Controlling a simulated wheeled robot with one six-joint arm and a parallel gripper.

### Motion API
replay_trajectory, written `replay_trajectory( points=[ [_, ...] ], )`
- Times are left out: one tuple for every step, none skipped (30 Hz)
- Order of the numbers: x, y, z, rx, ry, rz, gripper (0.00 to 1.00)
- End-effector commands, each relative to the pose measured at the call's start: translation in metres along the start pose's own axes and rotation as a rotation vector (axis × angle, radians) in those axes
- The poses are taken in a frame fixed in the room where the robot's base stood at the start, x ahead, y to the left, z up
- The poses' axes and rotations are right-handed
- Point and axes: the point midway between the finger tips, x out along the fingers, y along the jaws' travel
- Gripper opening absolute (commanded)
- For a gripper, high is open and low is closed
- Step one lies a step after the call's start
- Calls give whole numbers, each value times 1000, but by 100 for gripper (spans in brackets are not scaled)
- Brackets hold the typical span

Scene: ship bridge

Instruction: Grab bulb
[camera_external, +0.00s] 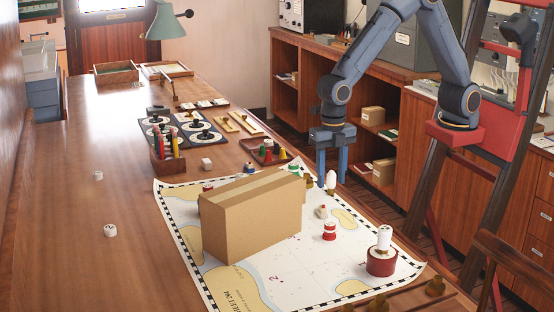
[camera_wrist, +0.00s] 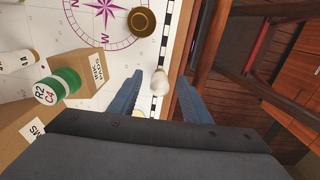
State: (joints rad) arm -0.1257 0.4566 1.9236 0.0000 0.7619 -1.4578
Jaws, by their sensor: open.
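The bulb (camera_external: 331,179) is small and white, with a rounded top. It stands near the right edge of the chart, behind the red-and-white piece. It shows as a white blob (camera_wrist: 160,84) by the chart's checkered border in the wrist view. My gripper (camera_external: 332,171) points down over this spot, its two blue fingers apart. In the wrist view the bulb lies between the fingertips (camera_wrist: 160,76). I cannot tell whether either finger touches it. The bulb's lower part is hard to make out.
A large cardboard box (camera_external: 250,215) stands on the chart (camera_external: 285,280), left of my gripper. A green-and-white piece (camera_wrist: 56,86) is close to the left finger. A red-and-white piece (camera_external: 329,231) and a red round holder with a white top (camera_external: 381,263) stand in front.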

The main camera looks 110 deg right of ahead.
Motion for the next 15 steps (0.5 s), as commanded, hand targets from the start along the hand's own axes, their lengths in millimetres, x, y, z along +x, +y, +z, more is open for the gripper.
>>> replay_trajectory(
  points=[
    [4, -1, 0, 0, 0, -2, 44],
    [6, -1, 0, 0, 0, -1, 44],
    [8, -1, 0, 0, 0, -1, 44],
    [9, 0, 0, 0, 0, -1, 44],
    [9, 0, 0, 0, 0, 0, 44],
    [10, 0, 0, 0, 0, 0, 44],
    [10, 0, 0, 1, 0, 0, 44],
    [10, 0, 0, 1, 0, 0, 44],
    [10, 0, 0, 1, 0, 0, 44],
    [10, 0, 0, 1, 0, 0, 44],
    [10, 0, 0, 1, 0, 0, 41],
    [10, 0, 0, 1, 0, 0, 34],
    [10, 0, 0, 1, 0, 0, 29],
    [10, 0, 0, 1, 0, 0, 24],
    [10, 0, 0, 1, 0, 0, 17]
  ],
)
